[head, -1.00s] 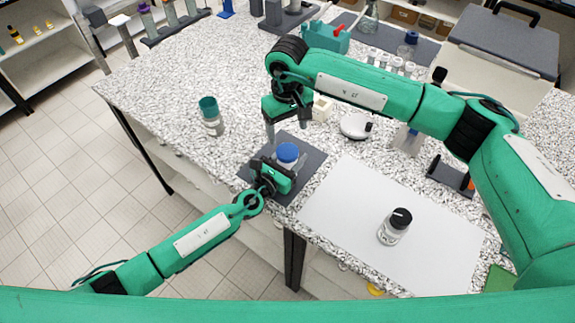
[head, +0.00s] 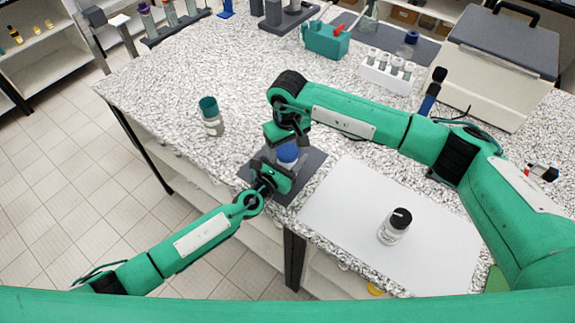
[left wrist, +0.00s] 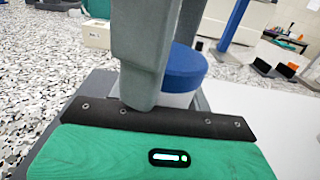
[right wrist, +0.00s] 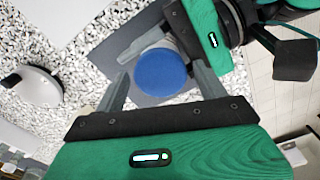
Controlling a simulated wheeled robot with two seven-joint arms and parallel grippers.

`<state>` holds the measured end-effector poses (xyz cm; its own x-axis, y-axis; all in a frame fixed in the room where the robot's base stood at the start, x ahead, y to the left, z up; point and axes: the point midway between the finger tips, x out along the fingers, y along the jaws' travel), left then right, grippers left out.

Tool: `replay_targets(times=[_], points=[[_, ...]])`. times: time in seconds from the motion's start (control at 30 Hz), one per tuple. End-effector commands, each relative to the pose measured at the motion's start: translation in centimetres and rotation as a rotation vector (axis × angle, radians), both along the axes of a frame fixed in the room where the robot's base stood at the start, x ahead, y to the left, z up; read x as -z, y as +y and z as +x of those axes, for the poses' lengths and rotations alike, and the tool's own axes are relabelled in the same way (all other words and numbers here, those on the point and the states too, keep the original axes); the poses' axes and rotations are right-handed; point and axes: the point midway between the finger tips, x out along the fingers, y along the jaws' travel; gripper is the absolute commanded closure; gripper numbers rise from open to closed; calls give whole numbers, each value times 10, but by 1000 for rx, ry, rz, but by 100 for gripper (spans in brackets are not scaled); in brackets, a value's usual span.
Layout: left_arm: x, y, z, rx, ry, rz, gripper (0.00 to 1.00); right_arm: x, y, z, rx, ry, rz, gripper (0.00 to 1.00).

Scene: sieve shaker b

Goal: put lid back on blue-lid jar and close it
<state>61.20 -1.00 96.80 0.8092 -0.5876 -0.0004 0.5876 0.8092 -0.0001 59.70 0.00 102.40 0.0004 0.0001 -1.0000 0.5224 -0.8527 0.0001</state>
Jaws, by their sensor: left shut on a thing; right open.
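The blue-lid jar (head: 288,163) stands on a dark grey mat, with its blue lid (head: 288,152) resting on top. I cannot tell whether the lid is fully tightened. The lid also shows in the left wrist view (left wrist: 186,68) and the right wrist view (right wrist: 160,73). My left gripper (head: 276,172) is shut on the jar's body from the front left, below the lid. My right gripper (head: 287,147) is open directly above, pointing down. In the right wrist view its fingers lie on either side of the lid, apart from it. The head view partly hides the lid behind my grippers.
A dark mat (head: 312,165) lies under the jar. A black-capped jar (head: 394,228) stands on a white sheet (head: 340,215). A teal-capped jar (head: 210,116) stands left. A tube rack (head: 388,72) is behind my right arm.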

Motion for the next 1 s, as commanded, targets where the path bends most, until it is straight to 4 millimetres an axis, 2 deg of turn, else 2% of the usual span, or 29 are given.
replay_targets(times=[0.07, 0.1, 0.3, 0.33, 0.53, 0.63, 1.0], points=[[0, 0, 0, 0, 0, 0, 100, 0, 0, 0, 0, 0, 0, 27], [0, 0, 0, 0, 0, 0, 100, 0, 0, 0, 0, 0, 0, 31], [0, 0, 0, 0, 0, 0, 100, 0, 0, 0, 0, 0, 0, 70], [0, 0, 0, 0, 0, 0, 100, 0, 0, 0, 0, 0, 0, 73], [0, 0, 0, 0, 0, 0, 100, 0, 0, 0, 20, 0, 0, 73], [0, 0, 0, 0, 0, 0, 100, -1, 0, 0, 102, 0, 0, 73], [0, 0, 0, -1, 0, 0, 100, 0, -1, 0, 669, -1, -1, 73]])
